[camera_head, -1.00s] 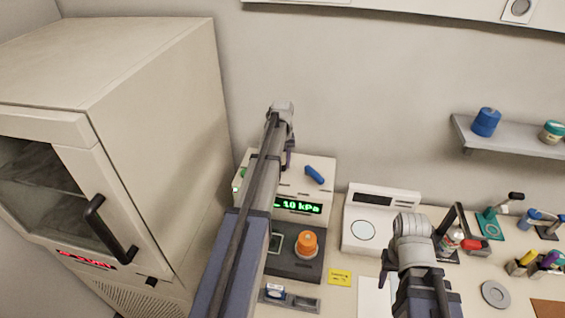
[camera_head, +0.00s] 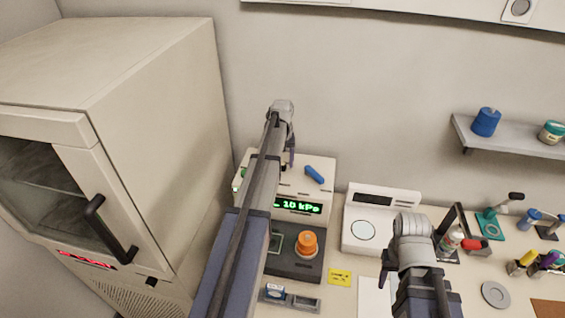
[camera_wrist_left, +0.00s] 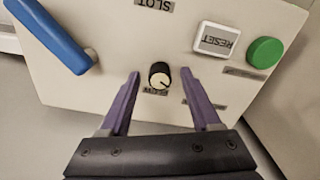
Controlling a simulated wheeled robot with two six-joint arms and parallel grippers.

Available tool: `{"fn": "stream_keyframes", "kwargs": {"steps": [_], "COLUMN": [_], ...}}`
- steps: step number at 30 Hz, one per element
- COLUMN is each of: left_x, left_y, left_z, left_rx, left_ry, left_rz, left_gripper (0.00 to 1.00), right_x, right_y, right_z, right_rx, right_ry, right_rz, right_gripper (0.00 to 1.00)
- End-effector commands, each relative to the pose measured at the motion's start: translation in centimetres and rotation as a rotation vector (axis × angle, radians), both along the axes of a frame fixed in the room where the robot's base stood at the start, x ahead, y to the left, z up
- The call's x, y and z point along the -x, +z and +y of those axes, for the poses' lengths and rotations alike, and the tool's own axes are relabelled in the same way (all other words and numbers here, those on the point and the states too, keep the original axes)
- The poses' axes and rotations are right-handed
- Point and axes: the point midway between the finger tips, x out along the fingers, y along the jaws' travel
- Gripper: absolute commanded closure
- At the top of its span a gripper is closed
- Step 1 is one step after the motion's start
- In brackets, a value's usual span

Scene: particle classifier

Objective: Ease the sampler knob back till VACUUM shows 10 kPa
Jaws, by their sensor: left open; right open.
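The sampler (camera_head: 316,162) is a cream box with a green-lit display (camera_head: 298,206) that reads 10 kPa, with a short mark in front of the number. In the left wrist view a small black knob with a pale cap (camera_wrist_left: 159,75) sits on the cream panel above a partly hidden label. My left gripper (camera_wrist_left: 160,88) is open, with one purple finger on each side of the knob and gaps to it. In the head view my left arm hides the knob. My right gripper (camera_head: 386,266) hangs at lower right, away from the sampler; its fingers are mostly hidden.
The panel also has a blue lever (camera_wrist_left: 52,35), a white RESET button (camera_wrist_left: 216,39) and a green button (camera_wrist_left: 264,52). An orange knob (camera_head: 306,243) stands on a dark unit in front. A white scale (camera_head: 364,232) is to the right, and a big cabinet (camera_head: 165,130) to the left.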

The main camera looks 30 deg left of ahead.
Motion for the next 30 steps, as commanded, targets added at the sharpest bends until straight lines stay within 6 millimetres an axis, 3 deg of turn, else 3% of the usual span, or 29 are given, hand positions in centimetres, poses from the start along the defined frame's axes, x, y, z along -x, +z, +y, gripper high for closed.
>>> {"fn": "stream_keyframes", "kwargs": {"steps": [8, 22, 30], "left_x": [0.0, 0.0, 0.0], "left_y": [1.3, 7.2, 7.8], "left_z": [0.0, 0.0, 0.0], "left_rx": [0.000, 0.000, 0.000], "left_ry": [0.000, 0.000, 0.000], "left_rz": [0.000, 0.000, 0.000], "left_gripper": [0.36, 0.36, 0.36], "right_x": [0.0, 0.0, 0.0], "right_y": [1.3, 7.2, 7.8], "right_z": [0.0, 0.0, 0.0], "right_rx": [0.000, -0.001, -0.001], "right_ry": [-0.002, -0.010, -0.009], "right_rz": [0.000, 0.001, 0.001], "right_gripper": [0.50, 0.50, 0.50]}}
